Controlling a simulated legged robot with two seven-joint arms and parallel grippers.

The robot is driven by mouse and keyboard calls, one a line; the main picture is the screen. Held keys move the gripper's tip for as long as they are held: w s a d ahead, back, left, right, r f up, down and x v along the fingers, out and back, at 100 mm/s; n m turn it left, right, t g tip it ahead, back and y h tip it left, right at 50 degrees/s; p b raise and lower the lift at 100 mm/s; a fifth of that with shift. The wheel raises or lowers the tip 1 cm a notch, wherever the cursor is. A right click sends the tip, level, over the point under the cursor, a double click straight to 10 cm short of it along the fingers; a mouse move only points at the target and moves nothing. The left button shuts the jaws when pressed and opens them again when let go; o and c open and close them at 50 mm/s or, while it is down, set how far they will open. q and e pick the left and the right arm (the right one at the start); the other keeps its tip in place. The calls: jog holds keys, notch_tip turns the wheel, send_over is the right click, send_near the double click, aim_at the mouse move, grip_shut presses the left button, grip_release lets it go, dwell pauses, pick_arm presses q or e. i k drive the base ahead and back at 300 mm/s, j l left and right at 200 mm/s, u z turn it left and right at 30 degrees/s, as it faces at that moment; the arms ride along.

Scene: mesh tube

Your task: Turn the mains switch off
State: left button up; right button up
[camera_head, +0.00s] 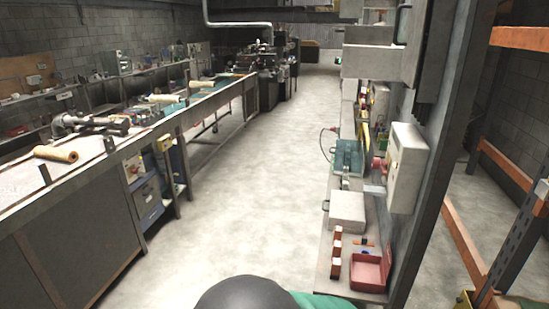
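A pale grey electrical box (407,170) is mounted on the dark upright panel at the right, above the narrow bench. A red knob-like part (379,168) sticks out from its left side. It looks like the mains switch, but its position is too small to read. Neither of my grippers is in view.
The right bench (325,262) carries a red open tray (369,272), red blocks (336,255) and a grey case (347,212). A long workbench (75,205) runs along the left. Orange racking (465,240) stands far right. The middle floor (250,190) is clear.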

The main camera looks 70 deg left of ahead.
aim_at(376, 163)
jog(key=u, duration=1.45)
jog(key=i+j+z, duration=0.1)
jog(key=i+j, duration=0.45)
jog(key=j, duration=0.2)
jog(key=z, duration=0.05)
